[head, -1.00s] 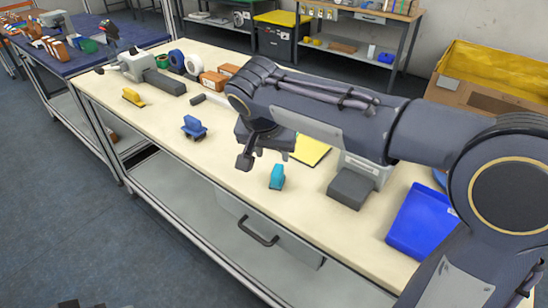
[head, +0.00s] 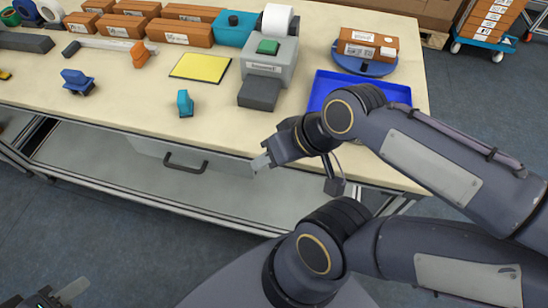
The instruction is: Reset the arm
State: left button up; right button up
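My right arm comes in from the right. Its gripper (head: 298,176) hangs over the front edge of the table (head: 215,135), with its two fingers apart and nothing between them. My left gripper (head: 44,295) shows only in part at the bottom left corner, low over the floor and away from the table. Its fingers look spread and I see nothing held; the rest of it is cut off by the picture edge.
A blue tray (head: 325,88) lies just behind my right arm. A grey machine (head: 270,62), a teal object (head: 185,103), a blue object (head: 78,82) and a yellow pad (head: 201,67) stand left of it. A brown box (head: 368,42) sits on a blue round stand (head: 363,67). Below is a drawer handle (head: 186,165).

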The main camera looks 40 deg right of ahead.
jog(key=shift+s+a+f, duration=0.1)
jog(key=shift+s+f, duration=0.15)
notch_tip(320, 180, up, 6)
jog(key=p, duration=0.6)
jog(key=shift+r, duration=0.25)
